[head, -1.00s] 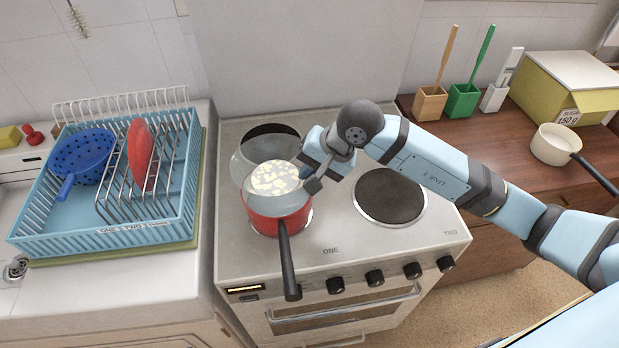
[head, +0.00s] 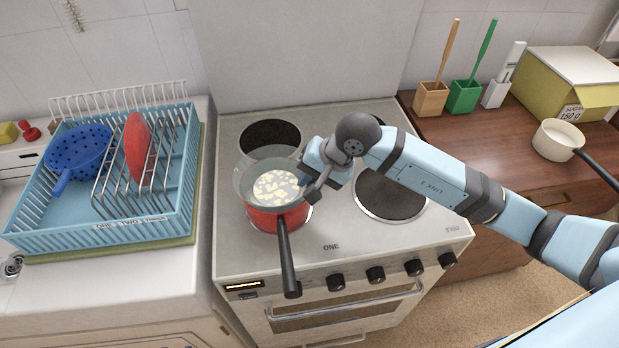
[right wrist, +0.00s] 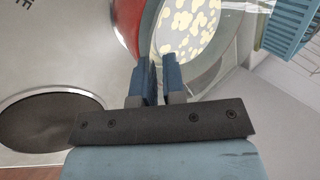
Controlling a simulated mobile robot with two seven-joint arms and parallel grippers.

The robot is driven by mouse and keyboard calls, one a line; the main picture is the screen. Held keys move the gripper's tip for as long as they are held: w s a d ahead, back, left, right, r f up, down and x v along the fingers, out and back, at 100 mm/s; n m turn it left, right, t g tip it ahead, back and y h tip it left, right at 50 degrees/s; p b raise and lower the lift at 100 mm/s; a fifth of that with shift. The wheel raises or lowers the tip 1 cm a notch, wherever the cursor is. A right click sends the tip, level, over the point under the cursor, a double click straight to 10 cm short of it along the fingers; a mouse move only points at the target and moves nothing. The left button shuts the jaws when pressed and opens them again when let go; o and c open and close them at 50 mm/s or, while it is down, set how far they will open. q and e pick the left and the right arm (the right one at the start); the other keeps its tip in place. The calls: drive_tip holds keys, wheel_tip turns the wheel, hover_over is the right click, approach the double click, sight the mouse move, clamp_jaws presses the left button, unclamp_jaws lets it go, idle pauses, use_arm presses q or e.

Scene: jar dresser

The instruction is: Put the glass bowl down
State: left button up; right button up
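The glass bowl (head: 247,180) is clear and holds several pale yellow pieces (head: 275,188). It is over the mouth of the red pot (head: 268,219) on the front left burner, and I cannot tell whether it rests on the pot's rim. My right gripper (head: 309,181) is at the bowl's right side. In the right wrist view, its fingers (right wrist: 155,78) are close together on the wall of the bowl (right wrist: 222,48), and the red pot shows beside it (right wrist: 126,22). My left gripper is not in view.
The pot's dark handle (head: 286,258) points to the stove's front. The front right burner (head: 391,193) and back left burner (head: 270,137) are empty. A blue dish rack (head: 100,240) stands left; a cream saucepan (head: 556,142) stands on the right counter.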

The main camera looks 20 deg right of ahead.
drive_tip(key=shift+o, duration=1.3)
drive_tip(key=shift+r, duration=0.2)
drive_tip(key=shift+r+p, duration=0.85)
drive_tip(key=shift+p, duration=0.4)
drive_tip(key=b+v, duration=0.2)
drive_tip(key=v, duration=0.9)
drive_tip(key=shift+s+d, duration=0.15)
drive_tip(key=shift+s, duration=0.05)
